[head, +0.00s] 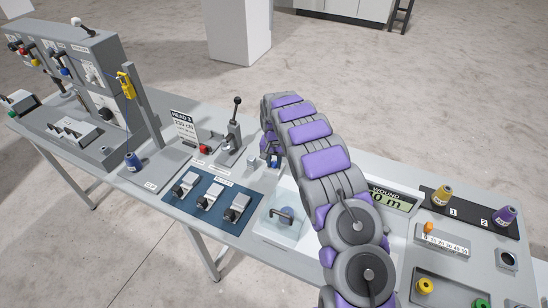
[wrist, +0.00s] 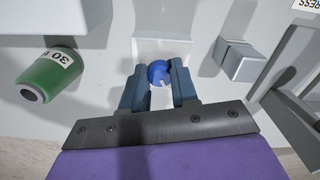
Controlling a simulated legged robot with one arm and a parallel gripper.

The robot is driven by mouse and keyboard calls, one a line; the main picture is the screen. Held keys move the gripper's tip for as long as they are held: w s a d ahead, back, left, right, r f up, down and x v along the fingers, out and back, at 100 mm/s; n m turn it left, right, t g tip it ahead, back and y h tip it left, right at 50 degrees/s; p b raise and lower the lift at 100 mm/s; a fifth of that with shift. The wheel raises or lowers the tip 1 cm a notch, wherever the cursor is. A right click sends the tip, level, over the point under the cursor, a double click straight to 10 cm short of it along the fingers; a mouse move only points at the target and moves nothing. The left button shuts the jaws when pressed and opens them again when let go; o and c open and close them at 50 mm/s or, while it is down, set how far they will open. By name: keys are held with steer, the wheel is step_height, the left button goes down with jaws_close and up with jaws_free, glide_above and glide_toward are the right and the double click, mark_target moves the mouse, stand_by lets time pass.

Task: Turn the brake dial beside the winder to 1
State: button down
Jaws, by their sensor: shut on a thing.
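The brake dial (wrist: 157,72) is a round blue knob with a white pointer mark, in front of a pale plate in the wrist view. My gripper (wrist: 160,88) has one finger on each side of it and is shut on it. No scale numbers can be read, so I cannot tell the setting. In the head view my purple-and-grey arm hides the dial and most of the gripper (head: 273,161). I cannot make out the winder for certain.
A green cylinder (wrist: 47,77) marked 30 stands left of my gripper in the wrist view. A grey block (wrist: 236,60) is close on the right.

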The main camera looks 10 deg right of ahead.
mark_target(274, 162)
steer(key=n+p, duration=0.2)
steer(key=n, duration=0.1)
steer(key=n+p, duration=0.1)
steer(key=n, duration=0.2)
steer(key=shift+w+r+n+p, duration=0.1)
steer(key=shift+r+n+p, duration=0.1)
steer(key=shift+n+p, duration=0.15)
steer(key=n+p, duration=0.2)
steer(key=n, duration=0.3)
steer(key=shift+w+p, duration=0.1)
steer(key=shift+p, duration=0.2)
steer(key=shift+n, duration=0.35)
steer(key=c, duration=0.9)
jaws_free()
steer(key=shift+f, duration=0.15)
steer(key=shift+o, duration=0.2)
step_height(274, 162, up, 17)
steer(key=shift+p, duration=0.3)
